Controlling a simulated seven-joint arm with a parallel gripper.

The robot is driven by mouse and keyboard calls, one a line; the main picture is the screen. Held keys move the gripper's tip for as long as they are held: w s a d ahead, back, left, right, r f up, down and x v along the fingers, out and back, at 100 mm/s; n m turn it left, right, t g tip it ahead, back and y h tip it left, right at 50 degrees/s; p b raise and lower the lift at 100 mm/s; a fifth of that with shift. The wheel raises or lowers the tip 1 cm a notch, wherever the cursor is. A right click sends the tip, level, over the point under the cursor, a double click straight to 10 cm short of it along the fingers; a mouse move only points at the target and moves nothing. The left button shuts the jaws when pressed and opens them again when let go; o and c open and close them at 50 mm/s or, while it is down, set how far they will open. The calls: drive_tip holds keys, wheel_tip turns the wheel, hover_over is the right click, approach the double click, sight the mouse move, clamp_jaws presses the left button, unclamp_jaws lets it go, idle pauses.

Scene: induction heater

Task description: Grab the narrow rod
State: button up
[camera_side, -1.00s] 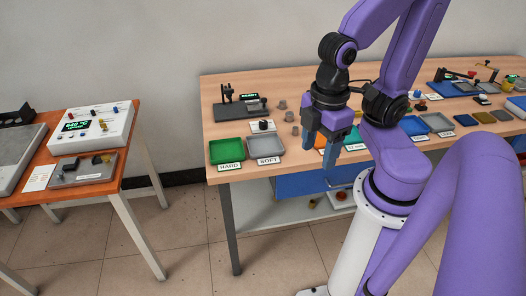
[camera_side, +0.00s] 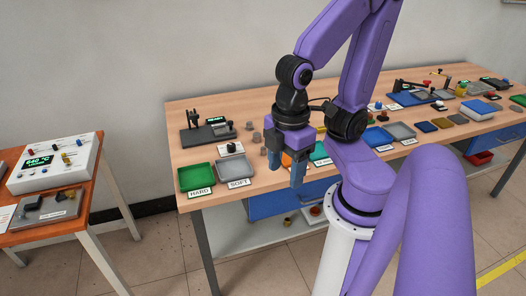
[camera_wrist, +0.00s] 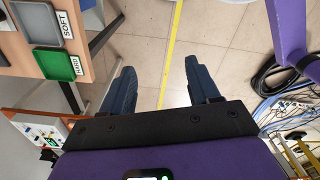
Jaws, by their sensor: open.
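I cannot pick out the narrow rod for sure in either view. Several short grey cylindrical pieces (camera_side: 256,137) stand on the wooden bench in the side view; they are too small to tell apart. My gripper (camera_side: 292,176) points down at the bench's front edge, right of the grey SOFT tray. Its two blue fingers are apart.
A green HARD tray (camera_side: 196,177) and grey SOFT tray (camera_side: 234,168) sit at the bench's front left. A dark tester (camera_side: 208,132) stands behind them. A white heater box (camera_side: 52,162) reading 640 °C and a grey block (camera_side: 47,208) are on the orange table, across a floor gap.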

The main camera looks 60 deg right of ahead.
drive_tip(key=shift+c, duration=0.7)
drive_tip(key=shift+f, duration=0.1)
